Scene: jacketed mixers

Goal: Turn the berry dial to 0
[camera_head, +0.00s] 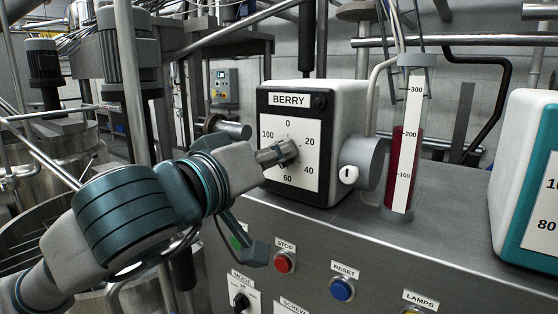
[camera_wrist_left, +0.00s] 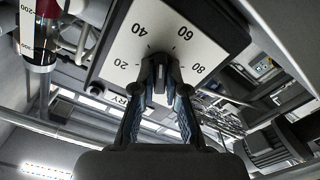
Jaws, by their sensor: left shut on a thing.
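The berry dial is a white square face (camera_head: 272,178) with numbers from 0 to 100, on a white box labelled BERRY (camera_head: 340,115). Its 0 is at the top. The knob (camera_head: 288,150) at its centre is partly covered by my left gripper (camera_head: 272,156), which is shut on it. The wrist view shows the dial face (camera_wrist_left: 135,40) upside down, with 20, 40, 60 and 80 readable. There the two fingers of my left gripper (camera_wrist_left: 160,85) close around the knob (camera_wrist_left: 160,62). I cannot tell which number the knob points to. My right gripper is not in view.
A clear tube (camera_head: 407,140) with red liquid to a little above 200 stands right of the box. A teal-fronted box (camera_head: 530,185) is at the right edge. Red STOP (camera_head: 284,262) and blue RESET (camera_head: 342,289) buttons and a MODE switch (camera_head: 241,301) are below.

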